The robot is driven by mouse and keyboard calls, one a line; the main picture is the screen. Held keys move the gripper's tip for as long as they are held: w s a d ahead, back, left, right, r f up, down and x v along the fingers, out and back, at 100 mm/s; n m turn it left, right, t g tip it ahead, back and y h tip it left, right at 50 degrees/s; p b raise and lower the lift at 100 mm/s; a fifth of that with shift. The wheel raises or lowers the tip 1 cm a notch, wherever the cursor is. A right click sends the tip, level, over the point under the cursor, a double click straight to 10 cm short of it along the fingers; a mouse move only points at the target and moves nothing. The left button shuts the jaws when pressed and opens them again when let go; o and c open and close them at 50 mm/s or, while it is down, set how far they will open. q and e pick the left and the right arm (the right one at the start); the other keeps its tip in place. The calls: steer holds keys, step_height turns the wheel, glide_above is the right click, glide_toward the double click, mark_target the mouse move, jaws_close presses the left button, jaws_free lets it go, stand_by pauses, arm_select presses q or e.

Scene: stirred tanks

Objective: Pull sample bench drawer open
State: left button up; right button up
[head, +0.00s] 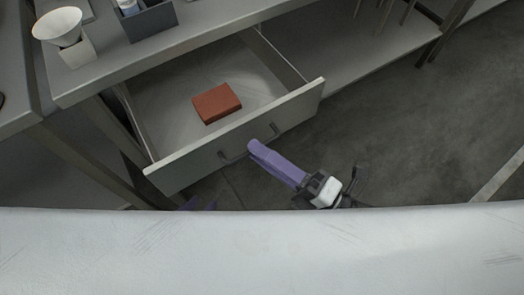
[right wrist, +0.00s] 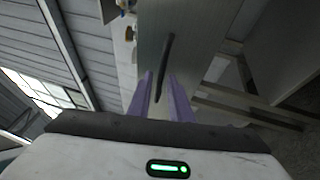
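The sample bench drawer (head: 235,135) stands pulled out from under the bench top, its inside visible. A dark handle (head: 249,142) is on its front; it also shows in the right wrist view (right wrist: 165,65). Only purple tips of my left gripper (head: 199,204) show below the drawer front; the rest is hidden behind a pale surface.
A red-brown box (head: 216,103) lies in the drawer. On the bench top (head: 105,75) are a white funnel-like cup (head: 60,26) on a stand and a dark grey holder (head: 148,22). Bench legs stand at left and right. The floor right of the drawer is clear.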

steer(key=shift+o, duration=0.4)
steer(key=v, duration=1)
steer(key=shift+b, duration=0.35)
steer(key=shift+s+d, duration=0.1)
